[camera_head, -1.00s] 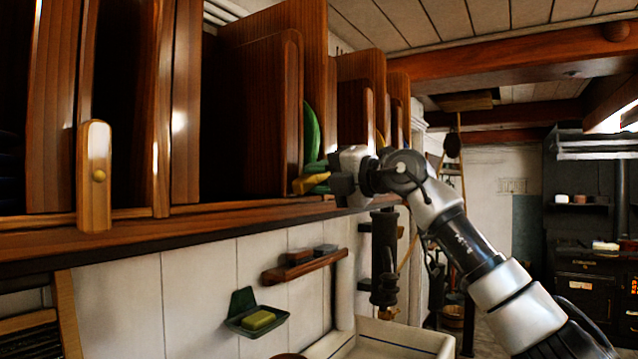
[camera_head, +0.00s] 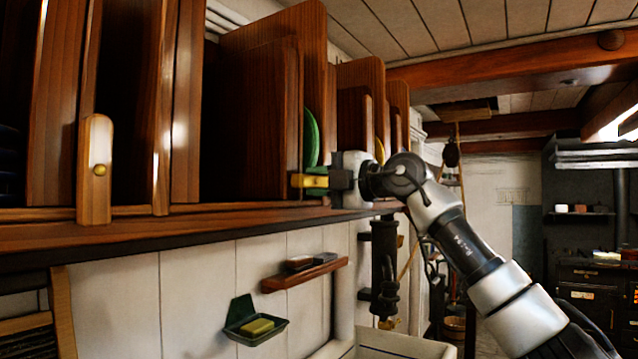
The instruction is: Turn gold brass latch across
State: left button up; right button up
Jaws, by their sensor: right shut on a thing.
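The gold brass latch (camera_head: 309,181) is a small yellow bar at the front edge of a wooden rack panel, just above the shelf ledge. It lies about level, across the panel's edge. My right gripper (camera_head: 318,181) comes from the right and is shut on the latch, with greenish fingertips above and below it. The gripper hides the latch's right end and its mount. My left gripper is not in view.
The wooden plate rack's ledge (camera_head: 190,231) runs below the latch, with upright panels close by. A green plate (camera_head: 311,137) sits behind the gripper. A soap dish (camera_head: 255,322) hangs below.

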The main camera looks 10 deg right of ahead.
jog(key=o, duration=0.9)
jog(key=shift+d, duration=0.1)
jog(key=shift+s+d+f, duration=0.1)
jog(key=b+v, duration=0.5)
jog(key=v, duration=0.5)
jog(key=shift+s+d, duration=0.15)
